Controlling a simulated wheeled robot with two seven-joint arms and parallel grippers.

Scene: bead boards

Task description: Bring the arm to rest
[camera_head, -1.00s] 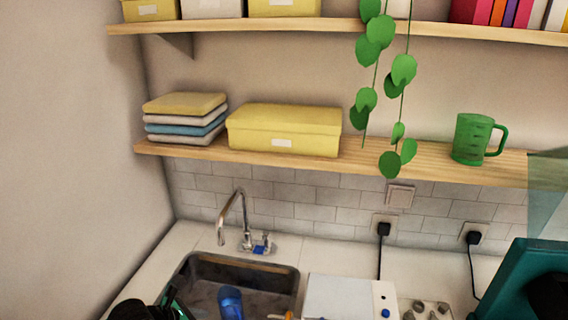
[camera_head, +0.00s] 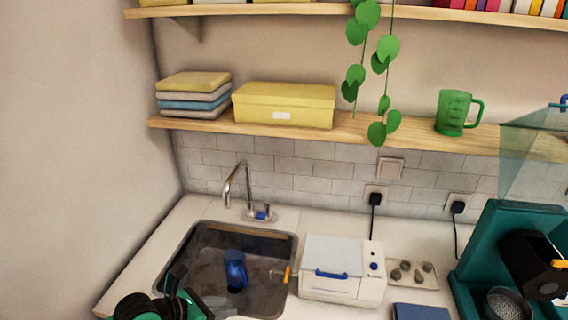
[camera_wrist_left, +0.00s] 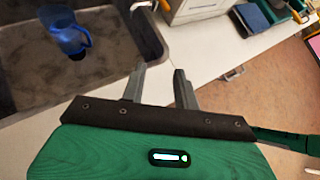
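My left gripper (camera_head: 197,289) is low at the left in the head view, over the front edge of the sink. In the left wrist view its two grey fingers (camera_wrist_left: 160,84) stand apart with nothing between them, above the pale counter beside the sink. My right gripper shows in neither view.
A blue mug (camera_head: 235,268) is in the metal sink (camera_head: 205,240), below the faucet (camera_head: 228,188). A white box-shaped appliance (camera_head: 343,257) stands right of the sink. A teal machine (camera_head: 503,220) stands at far right. Shelves (camera_head: 355,125) run above the counter.

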